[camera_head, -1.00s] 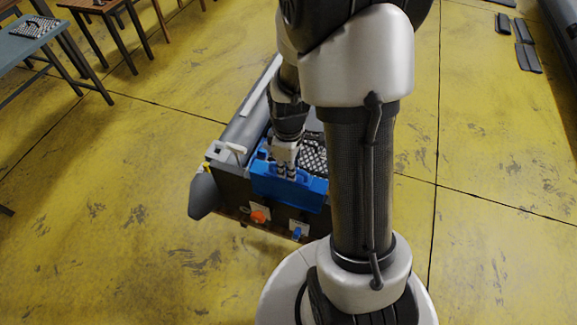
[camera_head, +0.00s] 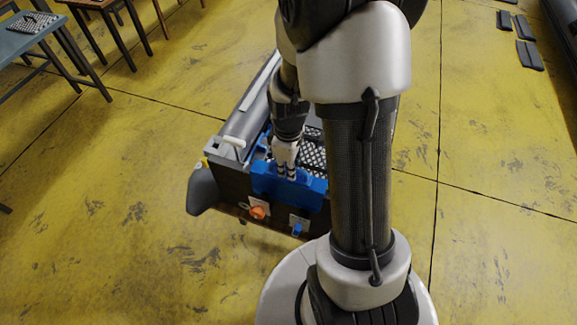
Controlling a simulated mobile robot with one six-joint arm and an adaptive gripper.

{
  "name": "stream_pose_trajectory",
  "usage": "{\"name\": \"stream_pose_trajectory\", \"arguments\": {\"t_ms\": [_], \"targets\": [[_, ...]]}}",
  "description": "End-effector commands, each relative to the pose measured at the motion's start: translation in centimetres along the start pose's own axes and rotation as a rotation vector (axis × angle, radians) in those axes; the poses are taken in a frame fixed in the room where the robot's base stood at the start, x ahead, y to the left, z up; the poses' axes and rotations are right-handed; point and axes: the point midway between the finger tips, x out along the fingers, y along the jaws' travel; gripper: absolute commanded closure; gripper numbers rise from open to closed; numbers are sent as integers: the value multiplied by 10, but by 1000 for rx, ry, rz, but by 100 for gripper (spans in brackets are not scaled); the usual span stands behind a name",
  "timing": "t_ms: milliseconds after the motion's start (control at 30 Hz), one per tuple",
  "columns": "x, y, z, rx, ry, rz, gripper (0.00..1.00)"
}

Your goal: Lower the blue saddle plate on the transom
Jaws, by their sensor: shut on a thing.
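The blue saddle plate (camera_head: 305,194) is at the top of the dark transom (camera_head: 232,186), at the near end of a grey inflatable boat (camera_head: 262,100). My gripper (camera_head: 286,172) points down and is shut on the plate's upper part. The plate looks level and overlaps the transom's top edge; whether it rests fully on it I cannot tell. My arm hides the right part of the boat and possibly the plate's right end. The fingertips are small and partly hidden.
An orange knob (camera_head: 258,212) and a small blue part (camera_head: 297,229) sit on the transom face below the plate. Tables (camera_head: 50,45) are at the upper left. Yellow floor is clear around the boat.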

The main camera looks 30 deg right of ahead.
Motion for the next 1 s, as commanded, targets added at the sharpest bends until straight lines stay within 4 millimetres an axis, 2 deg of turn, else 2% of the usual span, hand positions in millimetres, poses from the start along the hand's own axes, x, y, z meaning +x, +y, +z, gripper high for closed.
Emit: {"name": "stream_pose_trajectory", "arguments": {"t_ms": [533, 1000], "targets": [[0, 0, 0, 0, 1, 1, 100], [9, 0, 0, 0, 0, 1, 100]]}}
